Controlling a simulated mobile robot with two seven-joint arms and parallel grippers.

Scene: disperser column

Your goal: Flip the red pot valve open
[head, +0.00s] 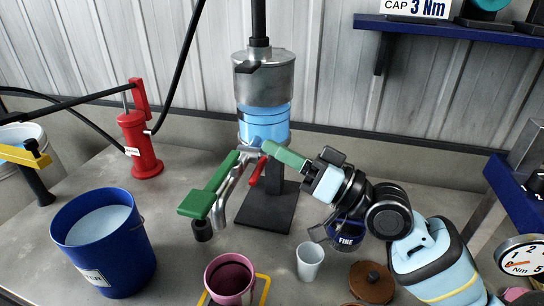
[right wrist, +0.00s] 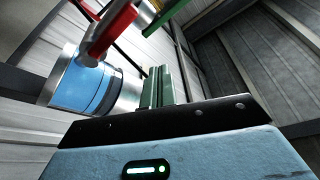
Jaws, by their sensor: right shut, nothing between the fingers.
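The red pot valve lever (head: 257,170) sits on the metal tap pipes below the disperser column (head: 264,85), slanting down to the left. In the right wrist view the red lever (right wrist: 108,32) is large at the upper left, in front of the column's blue band (right wrist: 75,82). My right gripper (head: 272,148) has green fingers, shut and empty. Its tips are beside the column's base, just above and right of the red lever; I cannot tell whether they touch. The fingers also show in the right wrist view (right wrist: 158,85). My left gripper is out of view.
A green lever (head: 210,188) reaches left from the tap. A blue bucket (head: 102,240), a pink mug (head: 230,278), a white cup (head: 310,260) and a blue FINE pot (head: 347,232) stand around it. A red pump (head: 138,145) is at back left.

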